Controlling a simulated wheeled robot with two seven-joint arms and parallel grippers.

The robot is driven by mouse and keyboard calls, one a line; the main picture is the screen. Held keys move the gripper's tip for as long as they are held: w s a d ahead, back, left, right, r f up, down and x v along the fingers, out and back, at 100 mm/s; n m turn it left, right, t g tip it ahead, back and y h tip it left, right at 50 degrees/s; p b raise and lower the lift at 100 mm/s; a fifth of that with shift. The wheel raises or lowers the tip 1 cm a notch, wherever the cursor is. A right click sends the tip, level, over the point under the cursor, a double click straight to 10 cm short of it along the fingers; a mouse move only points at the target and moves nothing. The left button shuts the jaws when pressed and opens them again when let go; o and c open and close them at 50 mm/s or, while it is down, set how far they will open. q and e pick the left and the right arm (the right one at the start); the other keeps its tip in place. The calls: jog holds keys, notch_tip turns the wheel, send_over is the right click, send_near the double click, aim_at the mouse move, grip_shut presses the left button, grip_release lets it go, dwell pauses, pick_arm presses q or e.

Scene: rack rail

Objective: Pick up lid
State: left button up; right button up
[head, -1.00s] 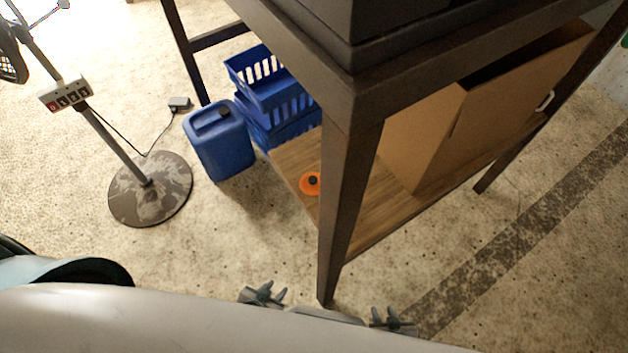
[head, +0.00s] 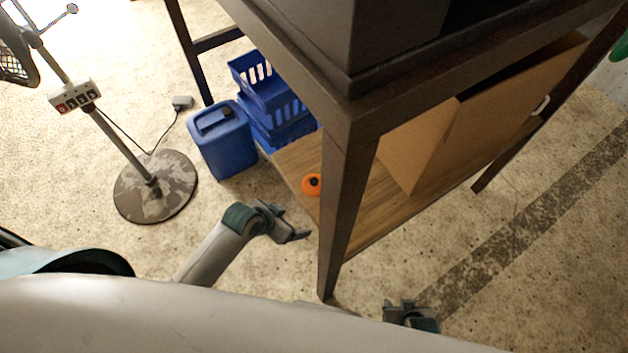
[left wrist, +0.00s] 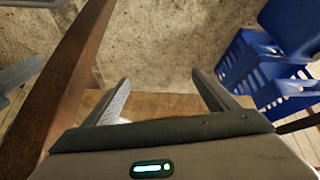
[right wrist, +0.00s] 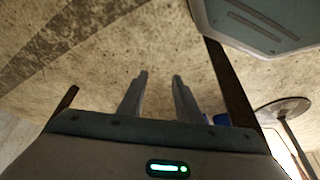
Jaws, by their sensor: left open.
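The orange lid (head: 307,188) with a black knob lies on the wooden bottom shelf (head: 375,215) of the dark rack, near its left end, just behind the front leg in the head view. My left gripper (head: 293,222) is open and empty, in front of the shelf and left of that leg, apart from the lid. My right gripper (head: 411,313) is low, right of the leg. Its fingers are apart and empty in the right wrist view (right wrist: 160,78).
The rack's front leg (head: 343,215) stands between my grippers. Blue crates (head: 268,100) and a blue jerrycan (head: 224,143) stand left of the shelf. A cardboard box (head: 490,125) fills its right part. A fan stand (head: 140,165) is at left. Floor before the rack is clear.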

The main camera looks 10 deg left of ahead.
pick_arm(q)
notch_tip(320, 180, up, 11)
jog(key=w+d+m+g+h+p, duration=0.1)
jog(key=w+d+m+g, duration=0.1)
jog(key=w+m, duration=0.15)
jog(key=w+a+r+m+g+p, duration=0.1)
jog(key=w+a+r+m+g, duration=0.1)
jog(key=w+a+r+m, duration=0.4)
notch_tip(320, 180, up, 4)
jog(key=shift+w+f, duration=0.25)
jog(key=shift+w, duration=0.25)
pick_arm(e)
jog(key=s+d+f+g, duration=0.1)
jog(key=s+d+f, duration=0.2)
jog(key=s+f, duration=1.1)
jog(key=shift+s+d+g, duration=0.2)
jog(key=shift+s+g, duration=0.2)
jog(key=shift+s, duration=0.7)
pick_arm(q)
jog(key=shift+d+f+m, duration=0.1)
jog(key=shift+f+m, duration=0.05)
jog(key=shift+m, duration=0.1)
pick_arm(e)
jog(key=shift+s, duration=0.1)
